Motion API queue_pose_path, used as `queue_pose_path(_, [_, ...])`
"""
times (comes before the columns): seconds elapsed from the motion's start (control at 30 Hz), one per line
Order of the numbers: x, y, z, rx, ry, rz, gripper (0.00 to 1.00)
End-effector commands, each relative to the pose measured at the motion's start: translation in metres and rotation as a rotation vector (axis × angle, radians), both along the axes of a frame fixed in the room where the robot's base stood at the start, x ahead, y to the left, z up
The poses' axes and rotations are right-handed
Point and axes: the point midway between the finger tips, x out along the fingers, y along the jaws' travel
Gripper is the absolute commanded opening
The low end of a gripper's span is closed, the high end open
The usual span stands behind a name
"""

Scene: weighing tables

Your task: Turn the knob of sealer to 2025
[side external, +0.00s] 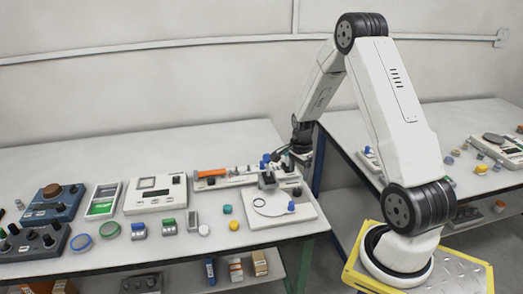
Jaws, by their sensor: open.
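A long, low pale device with an orange bar (212,174) lies near the right end of the left table; it looks like the sealer, though its label is too small to read. Small dark and blue parts crowd its right end, and I cannot single out its knob or any setting. My gripper (283,157) is at the end of the arm, close to that right end. It is small in this view and its fingers blend with the dark parts. It is open, and I cannot tell whether it touches anything.
A white plate device with a round disc (270,204) stands in front of the sealer. A white panel box (155,195), a green-screened tray (103,200) and dark knob boxes (35,242) stand to the left. Small coloured pucks lie along the front. A gap separates the right table (395,135).

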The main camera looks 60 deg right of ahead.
Motion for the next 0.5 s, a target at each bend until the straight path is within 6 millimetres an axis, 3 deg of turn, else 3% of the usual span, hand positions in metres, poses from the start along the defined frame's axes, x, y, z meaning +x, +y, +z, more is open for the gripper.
queue_pose_path(0.27, [0.000,-0.001,-0.003,0.000,0.001,-0.006,0.78])
queue_pose_path(0.5, [0.000,0.000,-0.017,0.002,0.002,-0.004,0.78])
